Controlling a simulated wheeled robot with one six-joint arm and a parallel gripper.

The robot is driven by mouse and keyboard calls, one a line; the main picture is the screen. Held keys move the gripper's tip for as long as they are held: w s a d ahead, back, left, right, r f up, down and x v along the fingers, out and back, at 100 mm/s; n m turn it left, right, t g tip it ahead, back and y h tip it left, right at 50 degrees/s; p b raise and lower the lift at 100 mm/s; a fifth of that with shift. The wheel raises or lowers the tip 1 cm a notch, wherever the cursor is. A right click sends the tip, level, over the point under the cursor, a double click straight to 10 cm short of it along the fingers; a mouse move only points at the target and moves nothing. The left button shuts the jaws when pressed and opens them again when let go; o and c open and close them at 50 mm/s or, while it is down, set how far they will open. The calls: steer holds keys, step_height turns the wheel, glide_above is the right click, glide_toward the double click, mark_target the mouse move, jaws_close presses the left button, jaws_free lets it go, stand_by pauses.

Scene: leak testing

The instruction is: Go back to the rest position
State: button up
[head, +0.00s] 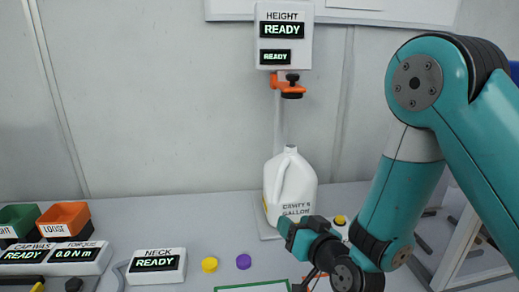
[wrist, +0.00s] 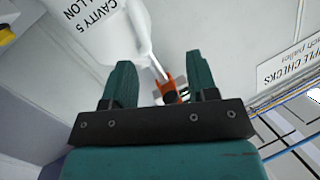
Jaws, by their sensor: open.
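My gripper (head: 300,236) is in front of the lower part of the white gallon jug (head: 290,185) in the head view. In the wrist view my gripper (wrist: 162,75) has its two teal fingers wide apart with nothing held between them. The jug stands upright on the plate of the height gauge (head: 285,48), below its orange clamp piece (head: 287,87). The jug's labelled side (wrist: 95,25) shows at the upper left of the wrist view. The orange piece (wrist: 167,87) appears beyond the fingers there. I cannot tell the exact gap between gripper and jug.
A NECK display (head: 157,265) and a torque display (head: 52,258) stand at the left, both near green and orange bins (head: 63,219). A yellow cap (head: 209,265) and a purple cap (head: 243,262) lie on the bench. The wall is behind; a frame (head: 460,245) stands at right.

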steer(key=s+a+r+n+g+y, duration=0.15)
steer(key=s+r+n+g, duration=0.25)
steer(key=s+r+g, duration=0.5)
steer(key=s+d+r+n+g+h, duration=0.1)
steer(key=s+d+g+h, duration=0.1)
steer(key=s, duration=0.6)
steer(key=s+d+r+n+g+h, duration=0.1)
steer(key=s+d+g, duration=0.3)
steer(key=s, duration=0.4)
steer(key=shift+d+r+h, duration=0.35)
steer(key=shift+r, duration=0.15)
